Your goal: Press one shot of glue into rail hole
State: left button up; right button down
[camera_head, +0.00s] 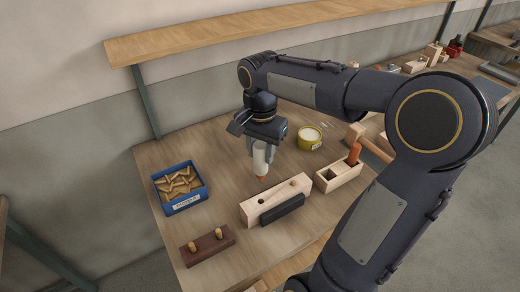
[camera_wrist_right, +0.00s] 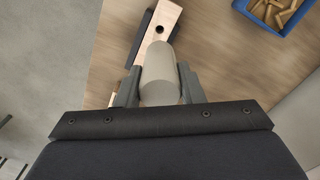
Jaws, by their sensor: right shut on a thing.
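My right gripper (camera_head: 262,150) is shut on a pale glue bottle (camera_head: 261,160) with an orange tip, held upright with the tip down. In the right wrist view the bottle (camera_wrist_right: 159,75) sits between the two grey fingers. The light wooden rail (camera_head: 277,198) lies on the bench just in front of the bottle, with dark holes in its top and a black block along its near side. The tip is by the rail's far edge; whether it is over a hole I cannot tell. In the wrist view one hole shows in the rail (camera_wrist_right: 163,18). My left gripper is not in view.
A blue bin (camera_head: 180,187) of wooden dowels stands left of the rail. A dark wood block (camera_head: 207,246) with two pegs lies in front. A yellow tin (camera_head: 309,138), a wooden holder (camera_head: 338,176) with an orange-handled tool and a mallet stand to the right. A shelf (camera_head: 230,28) runs above.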

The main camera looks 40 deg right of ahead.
aim_at(261, 173)
jog(key=shift+f+b, duration=2.85)
jog(key=shift+f, duration=1.05)
jog(key=shift+f+b, duration=0.45)
jog(key=shift+f, duration=0.15)
jog(key=shift+f+b, duration=0.9)
jog(key=shift+f, duration=0.6)
jog(key=shift+r+p, duration=1.65)
jog(key=shift+r, duration=0.25)
jog(key=shift+r, duration=0.1)
notch_tip(261, 173, up, 6)
jog(key=p, duration=0.5)
